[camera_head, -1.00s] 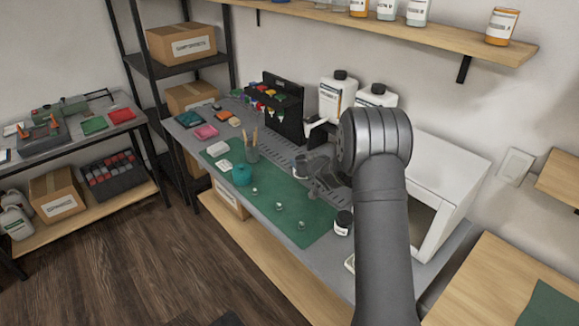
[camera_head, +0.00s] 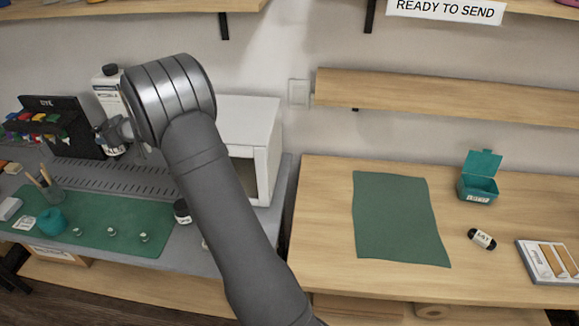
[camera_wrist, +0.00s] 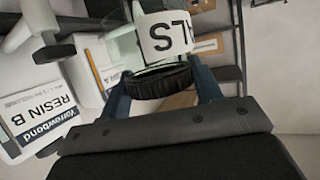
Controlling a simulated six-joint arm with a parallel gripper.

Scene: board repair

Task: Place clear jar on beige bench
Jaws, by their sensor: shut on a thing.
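My gripper (camera_wrist: 160,88) is shut on the clear jar (camera_wrist: 125,48), one blue-grey finger on each side. The jar has a black ridged lid and a white label with dark letters. Its far part runs out of the top of the wrist view. In the head view my gripper (camera_head: 115,138) is small and partly behind my arm, in the air over the back of the grey bench. The beige bench (camera_head: 318,235) is at the right of the head view, well to the right of my gripper.
A green mat (camera_head: 400,220) covers part of the beige bench. An open teal box (camera_head: 478,188), a small black labelled item (camera_head: 482,239) and a booklet-like tray (camera_head: 548,261) stand on its right. A white cabinet (camera_head: 262,140) stands between my gripper and the beige bench.

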